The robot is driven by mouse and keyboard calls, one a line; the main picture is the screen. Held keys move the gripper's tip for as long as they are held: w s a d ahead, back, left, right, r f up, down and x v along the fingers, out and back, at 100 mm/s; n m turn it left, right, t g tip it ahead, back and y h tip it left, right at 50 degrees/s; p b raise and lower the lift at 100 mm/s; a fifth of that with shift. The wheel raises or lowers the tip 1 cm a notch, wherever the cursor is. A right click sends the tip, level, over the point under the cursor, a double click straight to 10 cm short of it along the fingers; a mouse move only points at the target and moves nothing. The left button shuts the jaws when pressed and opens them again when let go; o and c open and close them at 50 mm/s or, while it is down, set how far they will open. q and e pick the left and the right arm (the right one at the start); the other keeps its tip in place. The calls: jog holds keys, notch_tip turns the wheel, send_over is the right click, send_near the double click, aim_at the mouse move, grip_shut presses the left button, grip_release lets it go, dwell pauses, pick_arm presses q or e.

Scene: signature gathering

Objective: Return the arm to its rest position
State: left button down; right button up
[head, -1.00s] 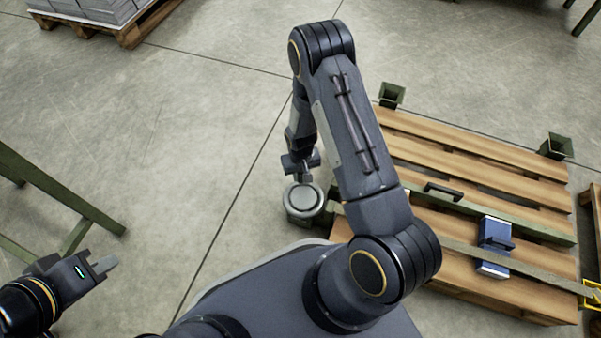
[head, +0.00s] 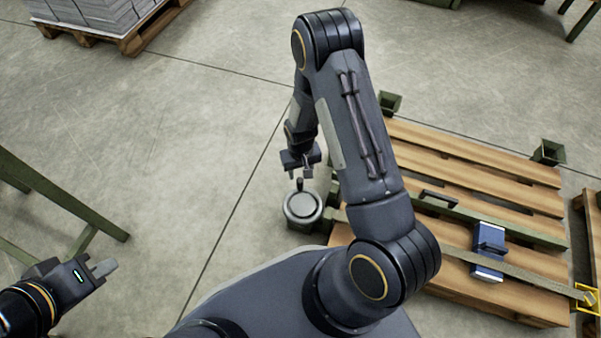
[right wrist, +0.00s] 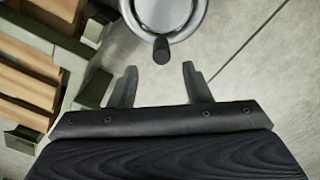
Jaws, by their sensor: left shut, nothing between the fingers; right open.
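My right arm (head: 350,120) reaches up and then down in the head view. Its gripper (head: 304,174) is open and empty, close to a round grey metal object with a dark upright knob (head: 302,205). In the right wrist view the two fingers (right wrist: 158,82) stand apart, and the knob (right wrist: 161,50) shows just beyond the gap between them. The fingers do not touch it. My left gripper (head: 104,268) is shut and empty at the lower left of the head view, apart from everything near it.
A wooden pallet (head: 470,160) with green corner posts lies at right. A blue box-like thing (head: 489,252), a strap and a black handle (head: 441,195) are on it. A green metal frame (head: 60,205) stands at left. A loaded pallet (head: 130,38) is at upper left. Open floor lies between.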

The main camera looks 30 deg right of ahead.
jog(key=shift+r, duration=0.35)
dwell(0.3)
jog(key=s+r+m+t+y, duration=0.1)
jog(key=s+r+y, duration=0.1)
jog(key=r, duration=1)
jog(key=s+r+t+y, duration=0.1)
jog(key=s+r+t, duration=0.15)
jog(key=r, duration=0.95)
jog(key=s+a+r+n+t, duration=0.1)
jog(key=s+r, duration=0.5)
jog(key=s, duration=0.2)
jog(key=s+a+r+t, duration=0.1)
jog(key=s+a+r, duration=0.1)
jog(key=s+r, duration=0.45)
notch_tip(320, 180, up, 34)
jog(key=s+p, duration=0.1)
jog(key=p, duration=3.5)
jog(key=shift+s+f+y, duration=0.15)
jog(key=shift+y, duration=0.25)
jog(key=shift+d, duration=0.1)
